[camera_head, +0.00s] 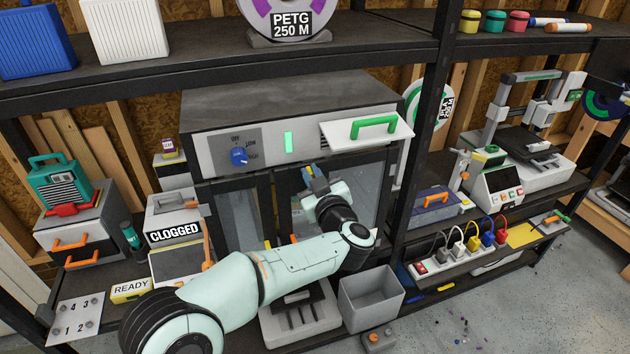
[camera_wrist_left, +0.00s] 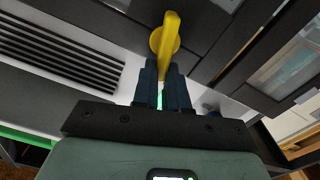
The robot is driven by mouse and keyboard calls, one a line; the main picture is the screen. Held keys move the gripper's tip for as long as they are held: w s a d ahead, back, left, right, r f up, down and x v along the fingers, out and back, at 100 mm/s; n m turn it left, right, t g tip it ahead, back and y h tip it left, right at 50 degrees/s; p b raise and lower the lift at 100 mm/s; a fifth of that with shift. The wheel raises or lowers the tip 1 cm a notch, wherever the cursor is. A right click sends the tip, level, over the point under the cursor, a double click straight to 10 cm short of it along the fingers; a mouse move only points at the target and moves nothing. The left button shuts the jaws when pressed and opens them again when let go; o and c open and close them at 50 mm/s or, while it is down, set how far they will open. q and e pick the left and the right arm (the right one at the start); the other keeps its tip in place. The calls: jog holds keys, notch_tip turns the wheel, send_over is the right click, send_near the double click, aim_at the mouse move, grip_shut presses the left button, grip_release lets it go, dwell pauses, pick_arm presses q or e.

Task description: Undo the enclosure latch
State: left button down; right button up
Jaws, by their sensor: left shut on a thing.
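The enclosure (camera_head: 290,103) is a dark cabinet with a pale control strip and two framed glass doors (camera_head: 242,215) below. Its yellow latch (camera_wrist_left: 168,38) shows in the left wrist view as a lever on a round base at the meeting of dark frame pieces. My left gripper (camera_wrist_left: 165,75) has its dark blue fingers shut on the lower end of the latch lever. In the head view, my left gripper (camera_head: 315,182) is at the top of the doors and mostly hides the latch. The doors look closed. My right gripper is not in view.
A white flap with a green handle (camera_head: 374,127) juts out above the right door. A blue knob (camera_head: 239,156) is on the control strip. A grey bin (camera_head: 370,298) stands below the doors. A "CLOGGED" box (camera_head: 174,226) is left, a power strip (camera_head: 462,256) right.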

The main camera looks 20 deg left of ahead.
aim_at(299, 177)
pick_arm(q)
jog(key=n+b, duration=0.2)
jog(key=a+f+n+b, duration=0.1)
jog(key=n+b, duration=0.1)
jog(key=n, duration=0.1)
jog(key=s+n+b, duration=0.1)
jog(key=n+b, duration=0.1)
jog(key=n, duration=0.1)
jog(key=shift+a+f, duration=0.2)
jog(key=n+b, duration=0.1)
jog(key=n, duration=0.1)
jog(key=n+b, duration=0.1)
jog(key=b, duration=0.1)
jog(key=shift+a+f+n, duration=0.15)
jog(key=shift+f+n, duration=0.25)
jog(key=shift+f+n+b, duration=0.15)
jog(key=shift+n+b, duration=1.05)
jog(key=shift+n, duration=0.2)
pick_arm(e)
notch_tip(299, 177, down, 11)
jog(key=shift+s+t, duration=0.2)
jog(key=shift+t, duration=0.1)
pick_arm(q)
jog(key=c, duration=1.2)
grip_release()
jog(key=shift+o, duration=0.2)
jog(key=shift+f, duration=0.1)
